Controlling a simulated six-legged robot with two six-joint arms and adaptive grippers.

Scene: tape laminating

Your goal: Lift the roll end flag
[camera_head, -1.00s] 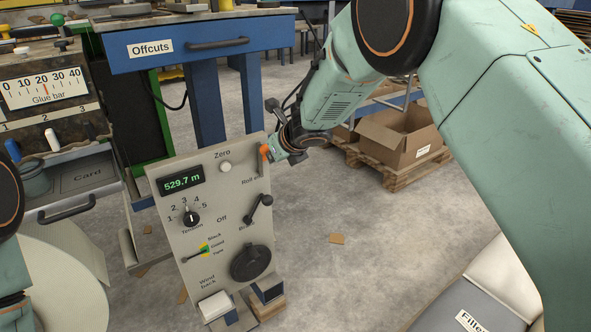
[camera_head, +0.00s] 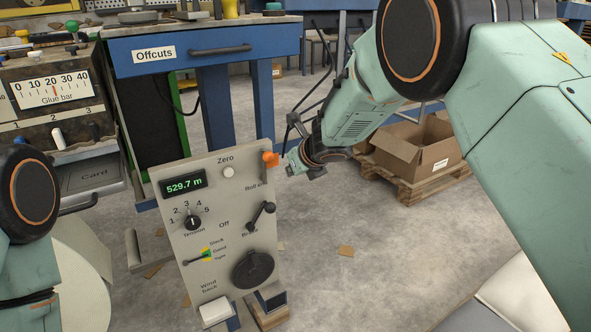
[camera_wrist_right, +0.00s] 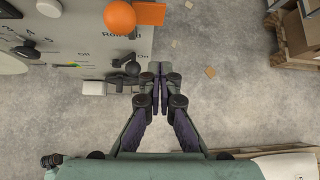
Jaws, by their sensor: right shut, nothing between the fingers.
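The orange roll end flag (camera_head: 271,159) sits at the upper right edge of the grey control panel (camera_head: 205,235), above the "Roll end" label. In the right wrist view the orange flag (camera_wrist_right: 151,13) sticks out past the panel edge, beside an orange ball (camera_wrist_right: 119,17). My right gripper (camera_head: 289,168) is just right of the flag, with a small gap visible between them. In the right wrist view its fingers (camera_wrist_right: 160,70) are together and empty, over the floor beside the panel. Part of my left arm shows at the left edge; its gripper is out of view.
The panel carries a brake lever (camera_head: 261,216), a tension knob (camera_head: 193,222) and a round black handwheel (camera_head: 253,269). A blue Offcuts bench (camera_head: 280,37) stands behind. A cardboard box (camera_head: 411,145) rests on a pallet (camera_head: 414,183) at right. Floor right of the panel is mostly clear.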

